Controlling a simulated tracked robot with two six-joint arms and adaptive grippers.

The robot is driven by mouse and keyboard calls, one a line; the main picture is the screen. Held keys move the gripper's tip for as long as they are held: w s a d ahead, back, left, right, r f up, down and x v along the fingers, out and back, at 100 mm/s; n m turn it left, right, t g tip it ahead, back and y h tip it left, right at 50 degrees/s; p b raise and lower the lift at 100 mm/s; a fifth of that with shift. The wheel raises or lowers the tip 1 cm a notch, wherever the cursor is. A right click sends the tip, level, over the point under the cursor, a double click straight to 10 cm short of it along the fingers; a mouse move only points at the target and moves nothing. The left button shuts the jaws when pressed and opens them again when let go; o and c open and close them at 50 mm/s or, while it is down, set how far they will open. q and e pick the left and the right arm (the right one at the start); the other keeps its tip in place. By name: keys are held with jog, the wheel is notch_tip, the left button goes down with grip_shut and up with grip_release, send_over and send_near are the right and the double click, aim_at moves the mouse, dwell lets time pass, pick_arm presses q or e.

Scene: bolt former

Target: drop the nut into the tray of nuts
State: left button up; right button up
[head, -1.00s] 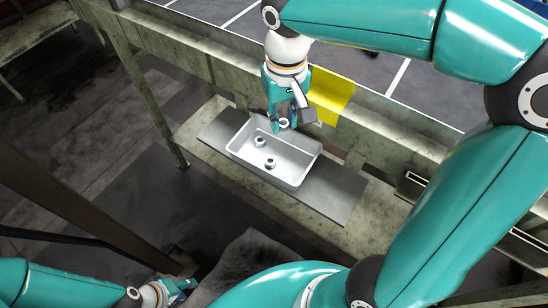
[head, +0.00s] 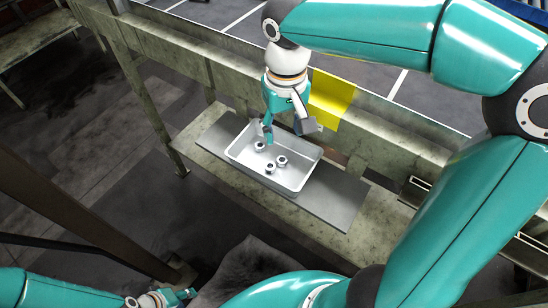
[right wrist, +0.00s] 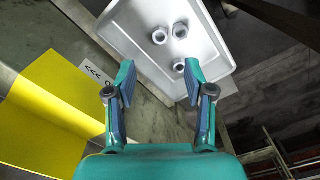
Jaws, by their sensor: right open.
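The white tray (head: 312,170) holds three metal nuts, apart from each other on its floor: one nut (head: 260,147) toward the back left, a second nut (head: 270,168) near the front, and a third nut (head: 282,160) right of it. The right wrist view shows the same tray (right wrist: 140,55) and the nuts (right wrist: 160,36). My right gripper (head: 287,130) is above the tray's back edge, fingers spread and empty; its fingers also show in the right wrist view (right wrist: 160,75). My left gripper (head: 186,293) is low at the bottom left, far from the tray; its fingers are too small to read.
The tray stands on a grey plate (head: 335,200) on a worn ledge (head: 200,150). A metal beam (head: 225,75) with a yellow panel (head: 332,98) runs behind my right gripper. A dark post (head: 70,215) crosses the left side.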

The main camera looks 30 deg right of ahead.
notch_tip(320, 180, up, 12)
dwell(0.5)
jog(key=shift+f, duration=0.1)
